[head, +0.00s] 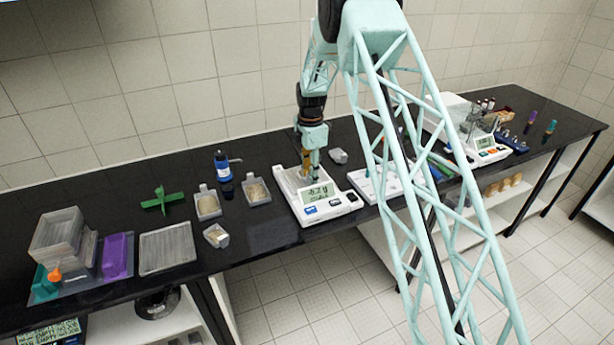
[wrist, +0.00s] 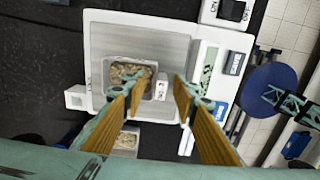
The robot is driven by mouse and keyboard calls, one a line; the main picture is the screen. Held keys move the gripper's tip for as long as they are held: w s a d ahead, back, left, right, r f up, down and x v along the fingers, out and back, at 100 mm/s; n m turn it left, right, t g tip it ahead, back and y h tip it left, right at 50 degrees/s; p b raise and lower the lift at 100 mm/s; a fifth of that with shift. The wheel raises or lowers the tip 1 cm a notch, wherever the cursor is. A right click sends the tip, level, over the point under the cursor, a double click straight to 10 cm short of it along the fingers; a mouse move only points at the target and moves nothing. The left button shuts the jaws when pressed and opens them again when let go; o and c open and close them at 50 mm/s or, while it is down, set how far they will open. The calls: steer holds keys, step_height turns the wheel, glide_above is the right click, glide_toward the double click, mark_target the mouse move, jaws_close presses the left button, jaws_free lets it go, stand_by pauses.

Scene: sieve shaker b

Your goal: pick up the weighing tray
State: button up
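In the wrist view a small weighing tray (wrist: 127,67) holding beige grainy material sits on the metal pan of a white balance (wrist: 97,30). A small pale tab (wrist: 161,88) shows at its right side. My gripper (wrist: 151,88) is open above the pan, with one finger over the tray's lower right part and the other to the right of the tab. Nothing is held between the fingers. In the head view my gripper (head: 310,165) is over the balance (head: 337,207); the tray there is mostly hidden by the gripper and cannot be made out clearly.
Similar trays with grainy material (head: 257,192) (head: 208,206) stand left of the balance, with a smaller container (head: 216,236) near the front edge. A blue bottle (head: 222,165) stands behind. A white device (head: 372,187) is close on the right. Bare black bench (head: 272,236) lies at the front left.

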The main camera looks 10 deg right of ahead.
stand_by(0.4)
steer(key=c, duration=0.8)
steer(key=shift+r, duration=0.25)
steer(key=shift+r+b, duration=0.3)
steer(key=shift+r, duration=1.25)
steer(key=s, duration=0.5)
steer(key=s+r+b, duration=0.1)
steer(key=s, duration=0.4)
steer(key=s+a+b, duration=0.1)
steer(key=s, duration=0.5)
steer(key=shift+r, duration=0.25)
